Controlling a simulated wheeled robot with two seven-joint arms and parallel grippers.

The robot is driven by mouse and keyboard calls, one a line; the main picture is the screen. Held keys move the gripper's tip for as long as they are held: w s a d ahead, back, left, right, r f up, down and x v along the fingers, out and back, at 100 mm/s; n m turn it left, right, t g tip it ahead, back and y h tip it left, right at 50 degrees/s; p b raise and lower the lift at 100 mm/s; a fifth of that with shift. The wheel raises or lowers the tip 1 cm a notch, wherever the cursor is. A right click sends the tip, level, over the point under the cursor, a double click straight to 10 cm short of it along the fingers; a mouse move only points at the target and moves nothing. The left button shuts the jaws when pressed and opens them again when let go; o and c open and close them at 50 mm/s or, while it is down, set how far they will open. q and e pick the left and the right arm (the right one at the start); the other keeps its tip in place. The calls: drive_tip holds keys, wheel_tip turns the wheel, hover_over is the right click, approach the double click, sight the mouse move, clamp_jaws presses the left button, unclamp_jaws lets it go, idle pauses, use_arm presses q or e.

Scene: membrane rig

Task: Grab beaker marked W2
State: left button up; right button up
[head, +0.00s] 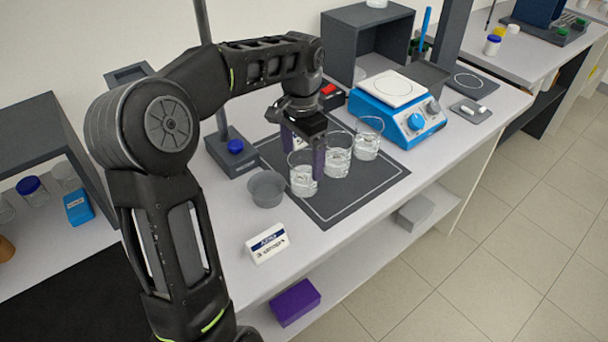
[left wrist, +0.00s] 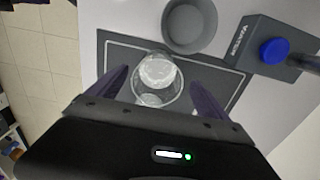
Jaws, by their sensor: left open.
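Three clear glass beakers stand in a row on the dark mat (head: 332,216): the left beaker (head: 303,183), the middle beaker (head: 338,160) and the right beaker (head: 367,143). Each holds some clear content. I cannot read a W2 mark on any. My left gripper (head: 304,163) is open and points down at the left beaker. In the left wrist view, its purple fingers (left wrist: 157,80) lie on either side of a beaker (left wrist: 158,72), with gaps to both. My right gripper is not in view.
A grey bowl (head: 266,189) stands left of the beakers, near a stand base with a blue knob (head: 236,146). A blue hotplate (head: 397,104) is behind the right beaker. A white label block (head: 267,244) sits near the front edge. The mat's front is clear.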

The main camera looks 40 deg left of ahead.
use_arm(q)
drive_tip(key=f+p, duration=0.1)
drive_tip(key=f, duration=0.4)
drive_tip(key=shift+d, duration=0.2)
drive_tip(key=shift+c, duration=0.6)
drive_tip(key=shift+w, duration=0.1)
drive_tip(key=c, duration=1.6)
drive_tip(key=shift+r, duration=0.1)
wheel_tip(320, 180, up, 10)
